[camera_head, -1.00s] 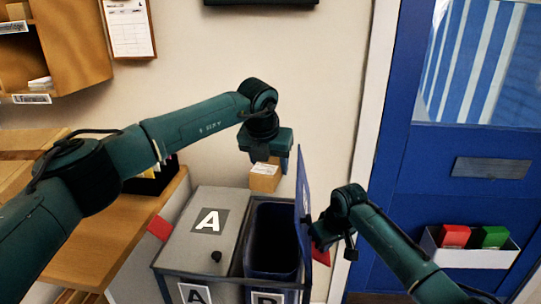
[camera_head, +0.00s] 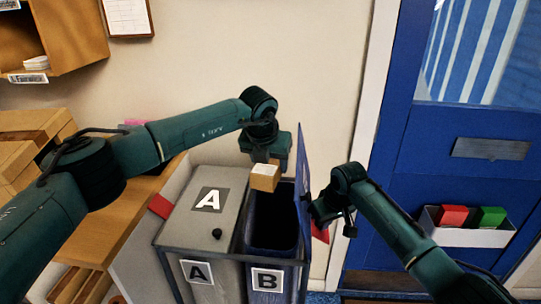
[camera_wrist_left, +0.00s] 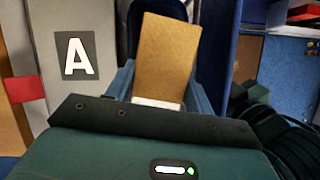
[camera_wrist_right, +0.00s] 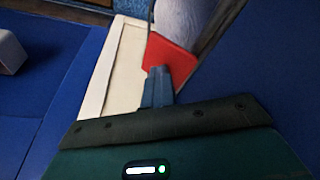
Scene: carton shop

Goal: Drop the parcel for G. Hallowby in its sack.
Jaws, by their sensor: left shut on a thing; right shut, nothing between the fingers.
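My left gripper (camera_head: 266,160) is shut on a small brown parcel (camera_head: 264,177) with a white label too small to read. In the left wrist view the parcel (camera_wrist_left: 165,60) sits between the fingers. It hangs above the mouth of bin B, whose dark blue sack (camera_head: 272,222) is open. Bin B's blue lid (camera_head: 304,180) stands upright on the right. My right gripper (camera_head: 314,212) is shut and empty beside that lid. In the right wrist view its closed fingers (camera_wrist_right: 158,88) are near a red tab (camera_wrist_right: 168,60); contact is unclear.
Bin A's grey lid (camera_head: 185,235) is shut, left of bin B. A wooden bench (camera_head: 110,225) lies further left under my left arm. A blue door (camera_head: 465,110) with a white tray (camera_head: 460,236) of red and green boxes is on the right.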

